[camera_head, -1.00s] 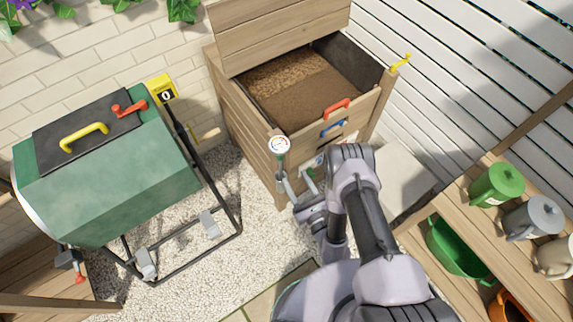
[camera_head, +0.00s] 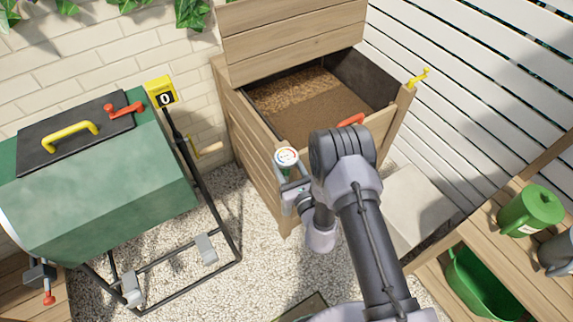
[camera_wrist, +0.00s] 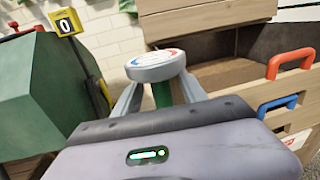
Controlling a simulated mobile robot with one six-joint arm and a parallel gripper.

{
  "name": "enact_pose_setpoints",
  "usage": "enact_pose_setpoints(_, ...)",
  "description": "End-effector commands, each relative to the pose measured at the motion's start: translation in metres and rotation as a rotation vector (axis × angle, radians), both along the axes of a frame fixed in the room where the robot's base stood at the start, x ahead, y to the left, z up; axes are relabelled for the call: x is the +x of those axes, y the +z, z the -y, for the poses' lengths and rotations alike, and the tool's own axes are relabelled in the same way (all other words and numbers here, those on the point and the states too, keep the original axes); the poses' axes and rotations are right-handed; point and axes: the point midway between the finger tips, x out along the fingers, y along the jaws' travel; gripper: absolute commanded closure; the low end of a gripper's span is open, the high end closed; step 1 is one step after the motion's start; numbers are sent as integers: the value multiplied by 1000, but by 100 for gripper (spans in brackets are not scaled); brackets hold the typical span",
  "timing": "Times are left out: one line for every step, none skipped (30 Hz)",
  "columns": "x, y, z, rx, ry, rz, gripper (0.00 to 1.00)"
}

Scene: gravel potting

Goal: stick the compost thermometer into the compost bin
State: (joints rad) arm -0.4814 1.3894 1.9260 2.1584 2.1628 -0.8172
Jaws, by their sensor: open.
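The compost thermometer (camera_head: 287,157) has a round white dial and a green stem. It stands upright by the front left corner of the compost bin (camera_head: 258,160). In the wrist view its dial (camera_wrist: 156,66) sits just beyond my gripper (camera_wrist: 160,97). The jaws are open, with one finger on each side of the green stem. The stem's lower end is hidden, and I cannot tell what supports it. In the head view my gripper (camera_head: 292,188) is just below the dial. The wooden bin's lid (camera_head: 290,40) is raised, showing brown compost (camera_head: 320,110) inside.
A green tumbler (camera_head: 105,190) on a black frame stands at left, with a yellow "0" sign (camera_head: 162,93). The bin front has a red handle (camera_head: 351,120) and a blue handle (camera_wrist: 278,104). A shelf at right holds a green canister (camera_head: 530,212).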

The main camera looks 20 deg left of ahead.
Motion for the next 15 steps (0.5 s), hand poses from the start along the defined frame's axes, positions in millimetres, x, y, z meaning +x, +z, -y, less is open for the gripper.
enact_pose_setpoints(0,0,0,0,0,0,51)
enact_pose_setpoints(0,0,0,0,0,0,51)
enact_pose_setpoints(0,0,0,0,0,0,57)
enact_pose_setpoints(0,0,0,0,0,0,62)
enact_pose_setpoints(0,0,0,0,0,0,68)
enact_pose_setpoints(0,0,0,0,0,0,76)
enact_pose_setpoints(0,0,0,0,0,0,82)
enact_pose_setpoints(0,0,0,0,0,0,88)
enact_pose_setpoints(0,0,0,0,0,0,96)
enact_pose_setpoints(0,0,0,0,0,0,100)
enact_pose_setpoints(0,0,0,0,0,0,100)
enact_pose_setpoints(0,0,1,0,0,0,100)
enact_pose_setpoints(0,0,1,-1,0,1,100)
enact_pose_setpoints(0,0,1,-1,0,1,100)
enact_pose_setpoints(0,1,1,-1,0,1,100)
